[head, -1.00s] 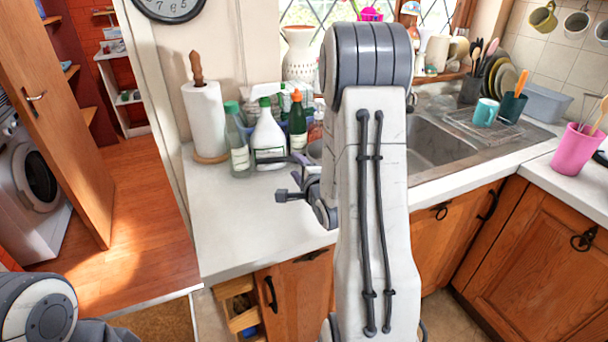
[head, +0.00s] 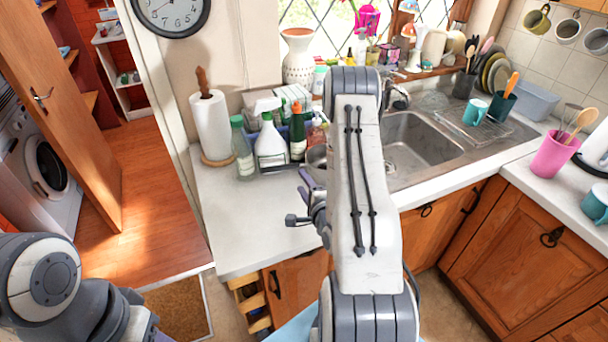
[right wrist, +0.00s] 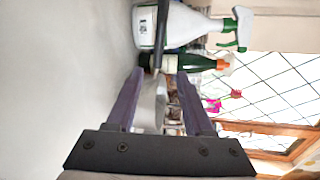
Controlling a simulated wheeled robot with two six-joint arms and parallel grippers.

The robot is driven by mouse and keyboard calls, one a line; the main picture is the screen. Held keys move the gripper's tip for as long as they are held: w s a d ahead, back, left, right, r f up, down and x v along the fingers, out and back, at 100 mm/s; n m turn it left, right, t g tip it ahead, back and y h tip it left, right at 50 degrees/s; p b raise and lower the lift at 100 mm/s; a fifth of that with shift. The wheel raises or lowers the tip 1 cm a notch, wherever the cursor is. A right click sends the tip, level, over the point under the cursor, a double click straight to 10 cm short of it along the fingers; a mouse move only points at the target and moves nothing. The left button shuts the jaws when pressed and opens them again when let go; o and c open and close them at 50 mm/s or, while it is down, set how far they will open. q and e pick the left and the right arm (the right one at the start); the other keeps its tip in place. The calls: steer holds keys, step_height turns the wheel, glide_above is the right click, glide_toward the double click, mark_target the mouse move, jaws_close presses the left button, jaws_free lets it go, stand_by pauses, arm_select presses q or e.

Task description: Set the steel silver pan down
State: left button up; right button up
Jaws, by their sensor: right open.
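The steel silver pan (head: 315,155) is at the back of the counter, beside the bottles, largely hidden by my right arm in the head view. Its dark handle (head: 285,169) points left in front of the bottles. In the right wrist view the handle (right wrist: 161,35) lies beyond the fingertips, and the pale metal of the pan shows between the fingers. My right gripper (head: 307,180) is open at the pan, its fingers apart on either side (right wrist: 160,85). I cannot tell whether they touch it. My left gripper is out of view.
A white spray bottle (head: 270,145), a green-capped bottle (head: 242,148) and an orange-capped bottle (head: 297,133) stand close behind the handle. A paper towel roll (head: 210,127) stands left of them. The sink (head: 415,145) is to the right. The front-left counter (head: 245,220) is clear.

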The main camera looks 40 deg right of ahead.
steer(key=shift+s+a+r, duration=0.1)
steer(key=shift+s, duration=0.15)
steer(key=w+a+r+n+g+y, duration=0.1)
steer(key=w+a+n+g+y, duration=0.15)
steer(key=a+n, duration=0.4)
steer(key=w+a+r+n+g+y, duration=0.1)
steer(key=w+a+n+g+y, duration=0.15)
steer(key=a+n, duration=0.4)
steer(key=s+a+r+n+g, duration=0.2)
steer(key=s+a+n, duration=0.1)
steer(key=a, duration=0.3)
steer(key=s+a+r+n+g, duration=0.1)
steer(key=s+a+r+n, duration=0.15)
steer(key=a, duration=0.45)
steer(key=s+a+r+n+g, duration=0.2)
steer(key=s+n, duration=0.2)
steer(key=s, duration=0.3)
steer(key=s+a+r+n+g, duration=0.2)
steer(key=s+r+n, duration=0.1)
steer(key=s, duration=0.5)
steer(key=s+a+r+n+g, duration=0.3)
steer(key=s+n, duration=0.2)
steer(key=s, duration=0.3)
steer(key=shift+y, duration=0.3)
